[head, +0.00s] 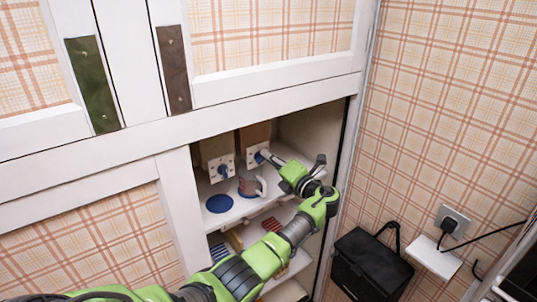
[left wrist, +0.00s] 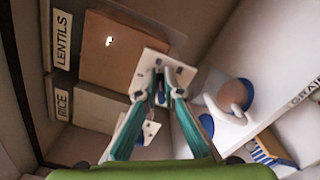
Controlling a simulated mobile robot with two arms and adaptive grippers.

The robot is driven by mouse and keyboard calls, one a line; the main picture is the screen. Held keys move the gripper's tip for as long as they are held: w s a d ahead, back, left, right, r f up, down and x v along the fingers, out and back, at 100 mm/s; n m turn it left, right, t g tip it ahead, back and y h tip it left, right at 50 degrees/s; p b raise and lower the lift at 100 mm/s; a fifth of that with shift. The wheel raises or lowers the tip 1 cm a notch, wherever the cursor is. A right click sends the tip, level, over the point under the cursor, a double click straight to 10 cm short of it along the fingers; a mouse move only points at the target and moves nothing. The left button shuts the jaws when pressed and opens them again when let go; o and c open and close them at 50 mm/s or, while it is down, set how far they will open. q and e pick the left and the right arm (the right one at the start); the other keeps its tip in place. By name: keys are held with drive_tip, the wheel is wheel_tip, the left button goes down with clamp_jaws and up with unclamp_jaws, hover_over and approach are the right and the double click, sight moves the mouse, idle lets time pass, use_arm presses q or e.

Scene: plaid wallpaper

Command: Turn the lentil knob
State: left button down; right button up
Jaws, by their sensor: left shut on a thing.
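The lentil dispenser is a brown box (head: 254,136) on the upper shelf of the open cabinet. In the left wrist view its brown box (left wrist: 125,50) stands beside the LENTILS label (left wrist: 62,39). A white plate (left wrist: 150,63) is on its front. My left gripper (head: 264,157) reaches in from the right and is shut on the lentil knob at this plate. In the left wrist view the fingertips (left wrist: 163,92) meet at the plate and mostly hide the knob. My right gripper is in neither view.
The rice dispenser's white plate (head: 221,168) with a blue knob is just left. A mug (head: 250,187) stands below the knobs, beside a blue round mat (head: 219,203). A cabinet post (head: 180,205) borders the opening. A black bag (head: 368,265) is at lower right.

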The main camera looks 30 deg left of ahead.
use_arm(q)
drive_tip(key=shift+r, duration=0.1)
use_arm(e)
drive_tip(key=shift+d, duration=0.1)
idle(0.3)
use_arm(q)
drive_tip(key=c, duration=2.2)
unclamp_jaws()
drive_tip(key=v, duration=1.2)
drive_tip(key=shift+f, duration=0.25)
